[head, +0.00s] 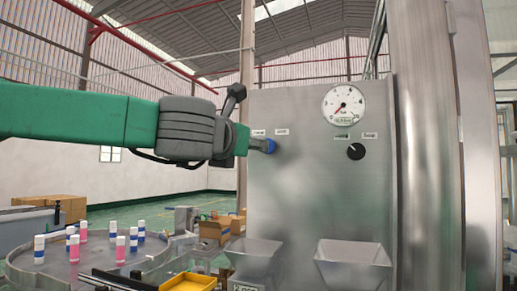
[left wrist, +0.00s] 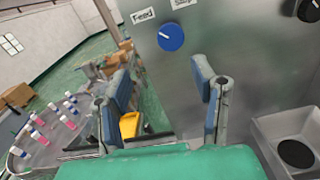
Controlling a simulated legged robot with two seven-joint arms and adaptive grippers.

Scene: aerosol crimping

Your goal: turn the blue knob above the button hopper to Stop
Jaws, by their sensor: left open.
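The blue knob (head: 270,146) is on the metal panel, below two small labels and above the left hopper (head: 253,250). In the left wrist view the blue knob (left wrist: 171,38) faces me, and its white mark points up and left, toward the label reading Feed (left wrist: 143,15). The other label (left wrist: 183,3) is cut off by the top edge. My left gripper (head: 248,118) is just left of the knob in the head view. In the left wrist view its blue-padded fingers (left wrist: 160,88) are spread wide and empty, with the knob beyond the gap between them. My right gripper is out of view.
A black knob (head: 356,151) and a round gauge (head: 344,104) are on the panel to the right. A second hopper (head: 352,262) juts out below them. A round table (head: 110,270) with pink and blue-white cans stands at lower left, near a yellow bin (head: 188,283).

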